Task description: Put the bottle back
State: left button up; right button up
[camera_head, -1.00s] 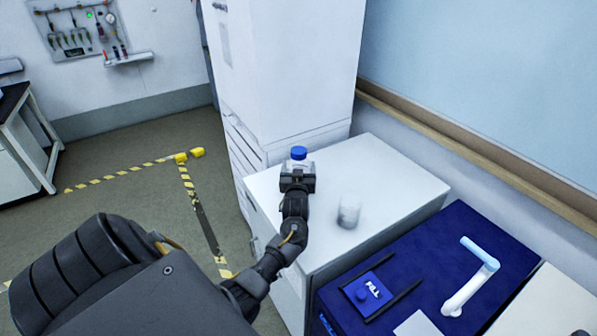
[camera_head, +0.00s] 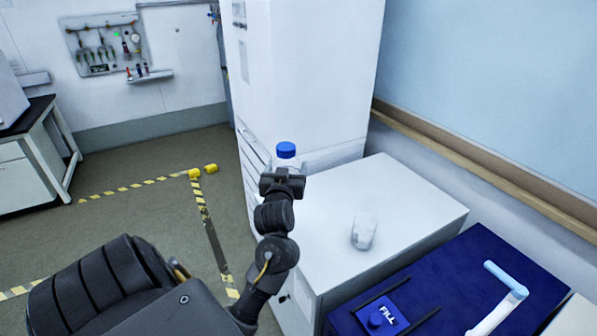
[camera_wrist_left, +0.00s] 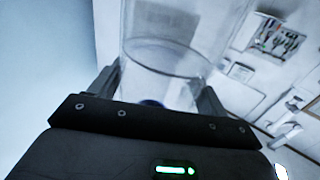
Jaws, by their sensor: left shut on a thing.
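The bottle (camera_head: 286,152) has a blue cap and a clear body. My left gripper (camera_head: 282,178) is shut on it and holds it upright by the body. In the head view the bottle shows above the gripper, near the left edge of the white cabinet top and in front of the tall white unit. In the left wrist view the clear bottle (camera_wrist_left: 170,62) stands between the two fingers (camera_wrist_left: 160,92). The arm hides the bottle's lower part in the head view. My right gripper is not in view.
A clear beaker (camera_head: 364,231) stands on the white cabinet top (camera_head: 400,195). The tall white unit (camera_head: 300,80) rises behind. A dark blue bench (camera_head: 450,265) at right carries a FILL button block (camera_head: 385,316) and a white-and-blue spout (camera_head: 505,300). The cabinet top is otherwise clear.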

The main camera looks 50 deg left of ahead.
pick_arm(q)
jog(key=shift+s+d+r, duration=0.1)
jog(key=shift+s+r, duration=0.25)
jog(key=shift+s, duration=0.35)
jog(key=shift+s+d+r, duration=0.1)
jog(key=shift+s+r, duration=0.25)
jog(key=shift+s, duration=0.35)
